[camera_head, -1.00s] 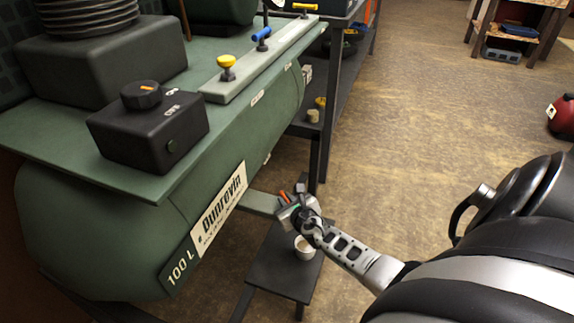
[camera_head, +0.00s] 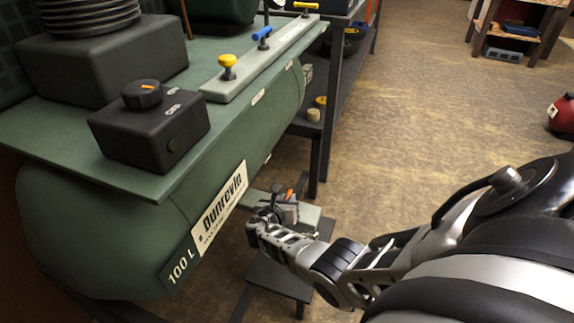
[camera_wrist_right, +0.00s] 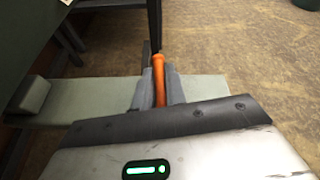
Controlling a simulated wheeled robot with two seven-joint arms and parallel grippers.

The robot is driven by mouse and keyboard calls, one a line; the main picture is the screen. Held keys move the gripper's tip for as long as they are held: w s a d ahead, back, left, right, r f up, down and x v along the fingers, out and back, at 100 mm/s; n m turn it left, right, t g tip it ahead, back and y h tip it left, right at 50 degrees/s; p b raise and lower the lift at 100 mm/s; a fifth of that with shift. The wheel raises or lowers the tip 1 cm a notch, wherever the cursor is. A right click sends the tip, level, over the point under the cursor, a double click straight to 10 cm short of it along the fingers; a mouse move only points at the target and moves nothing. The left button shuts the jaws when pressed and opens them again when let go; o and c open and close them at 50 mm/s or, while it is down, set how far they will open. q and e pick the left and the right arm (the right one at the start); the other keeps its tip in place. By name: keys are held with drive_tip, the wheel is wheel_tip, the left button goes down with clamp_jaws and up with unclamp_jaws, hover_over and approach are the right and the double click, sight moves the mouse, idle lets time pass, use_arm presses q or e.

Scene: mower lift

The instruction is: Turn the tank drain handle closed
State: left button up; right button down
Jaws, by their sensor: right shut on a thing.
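The tank drain handle (camera_wrist_right: 159,75) is an orange lever. In the right wrist view it lies between my two grey fingers, with its rounded end past the fingertips. In the head view a small orange part of the handle (camera_head: 290,193) shows beside the green tank (camera_head: 190,222), above a pale green bar (camera_head: 309,215). My right gripper (camera_head: 284,207) is shut on the handle; it also shows in the right wrist view (camera_wrist_right: 159,88). The handle's base is hidden by my gripper. My left gripper is not in view.
A low dark step (camera_head: 272,279) stands below my right arm. Dark stand legs (camera_head: 320,160) rise behind the gripper. The tank's top carries a black box (camera_head: 150,138) and a rail with yellow and blue knobs (camera_head: 228,85). The floor to the right is open.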

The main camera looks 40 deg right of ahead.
drive_tip(key=shift+f, duration=0.15)
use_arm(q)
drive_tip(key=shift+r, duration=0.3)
use_arm(e)
drive_tip(key=shift+m+g, duration=0.5)
drive_tip(key=shift+g, duration=0.1)
drive_tip(key=c, duration=1.5)
unclamp_jaws()
drive_tip(key=shift+o, duration=0.2)
